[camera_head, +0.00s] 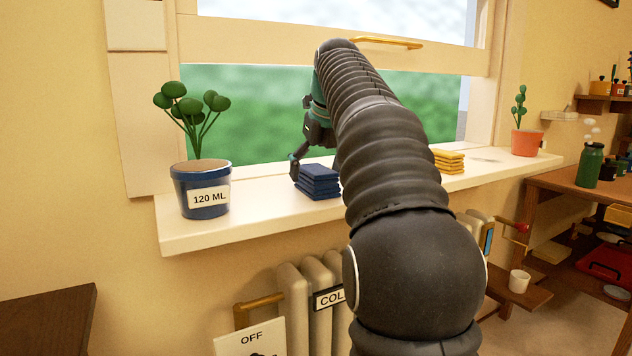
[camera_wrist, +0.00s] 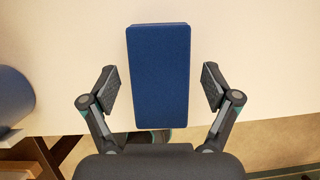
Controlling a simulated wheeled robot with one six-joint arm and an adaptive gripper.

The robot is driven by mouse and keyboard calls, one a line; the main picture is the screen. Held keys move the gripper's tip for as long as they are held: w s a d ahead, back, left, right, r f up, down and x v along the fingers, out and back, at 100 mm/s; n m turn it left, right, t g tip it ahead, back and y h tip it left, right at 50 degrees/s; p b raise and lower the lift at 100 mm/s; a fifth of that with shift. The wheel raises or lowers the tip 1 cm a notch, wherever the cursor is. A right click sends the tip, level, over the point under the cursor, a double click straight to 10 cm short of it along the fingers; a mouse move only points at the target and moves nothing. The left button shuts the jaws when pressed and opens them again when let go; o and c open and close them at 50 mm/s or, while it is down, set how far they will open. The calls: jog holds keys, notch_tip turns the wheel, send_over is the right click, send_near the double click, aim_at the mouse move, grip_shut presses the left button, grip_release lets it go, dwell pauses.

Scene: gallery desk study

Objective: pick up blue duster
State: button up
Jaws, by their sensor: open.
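The blue duster (camera_head: 319,182) looks like a folded, stacked blue cloth and lies on the window sill, right of the blue plant pot. In the wrist view the blue duster (camera_wrist: 159,75) is a dark blue rectangle between the two fingers. My gripper (camera_wrist: 158,88) is open, with one finger on each side of the duster and a gap to both. In the head view my gripper (camera_head: 298,165) is at the duster, partly hidden behind my arm. I cannot tell its exact height over the sill.
The sill (camera_head: 250,226) also bears a blue pot (camera_head: 203,180) labelled 120 ML at left, a yellow folded stack (camera_head: 449,161) and an orange cactus pot (camera_head: 526,142) at right. The window is open behind. A radiator (camera_head: 318,280) stands below. A wooden desk (camera_head: 545,181) is at right.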

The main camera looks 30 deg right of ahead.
aim_at(316, 168)
jog(key=shift+f, duration=0.2)
jog(key=shift+c, duration=0.2)
jog(key=c, duration=1.1)
jog(key=shift+c, duration=0.2)
jog(key=shift+r, duration=0.15)
notch_tip(316, 168, up, 7)
jog(key=p, duration=0.3)
jog(key=shift+w+f, duration=0.1)
jog(key=shift+f, duration=0.1)
jog(key=shift+b, duration=0.4)
jog(key=shift+w+r, duration=0.1)
jog(key=shift+r, duration=1.6)
